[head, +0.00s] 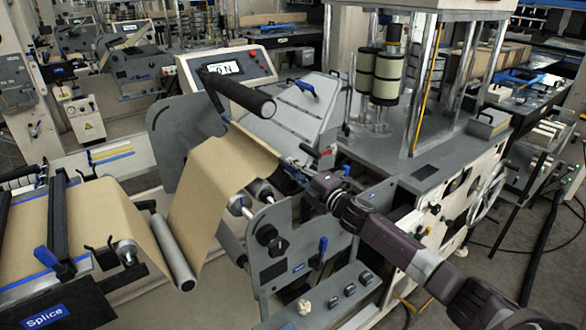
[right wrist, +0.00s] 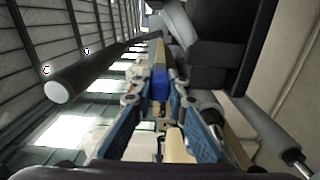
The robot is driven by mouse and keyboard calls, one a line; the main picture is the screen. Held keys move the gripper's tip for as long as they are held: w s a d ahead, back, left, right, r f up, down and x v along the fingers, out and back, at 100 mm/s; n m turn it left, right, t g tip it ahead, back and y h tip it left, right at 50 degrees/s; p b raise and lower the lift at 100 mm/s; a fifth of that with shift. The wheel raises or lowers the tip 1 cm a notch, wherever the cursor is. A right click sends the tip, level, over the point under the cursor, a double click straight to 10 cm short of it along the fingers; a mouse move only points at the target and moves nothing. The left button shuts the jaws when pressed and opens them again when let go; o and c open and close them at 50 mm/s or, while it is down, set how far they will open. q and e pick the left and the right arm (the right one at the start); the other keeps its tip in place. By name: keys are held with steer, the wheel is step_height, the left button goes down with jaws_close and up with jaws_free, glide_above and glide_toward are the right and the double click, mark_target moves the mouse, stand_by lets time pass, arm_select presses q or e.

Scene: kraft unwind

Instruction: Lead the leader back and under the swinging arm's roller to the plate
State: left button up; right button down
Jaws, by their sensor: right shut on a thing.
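The brown kraft leader (head: 215,175) slopes up from the long grey roller (head: 172,250) to the grey side frame. Its upper edge is near my right gripper (head: 291,165). In the right wrist view my right gripper (right wrist: 160,98) is shut on a small blue piece (right wrist: 160,86), with a narrow tan edge (right wrist: 168,55) beyond it. The head view does not clearly show the grip. A black roller (head: 240,94) stands above the leader. More brown paper (head: 100,220) lies on the plate (head: 30,280) marked Splice. My left gripper is not in view.
The grey side plate (head: 275,240) with knobs and a blue handle stands below my right gripper. A control panel (head: 225,72) is behind the black roller. The machine with upright posts (head: 415,150) stands close to my right arm.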

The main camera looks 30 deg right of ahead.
steer(key=shift+f, duration=0.1)
stand_by(0.5)
steer(key=shift+f+b, duration=1.3)
steer(key=shift+f, duration=0.35)
steer(key=c, duration=1.8)
jaws_free()
steer(key=shift+f, duration=0.1)
steer(key=shift+s, duration=0.2)
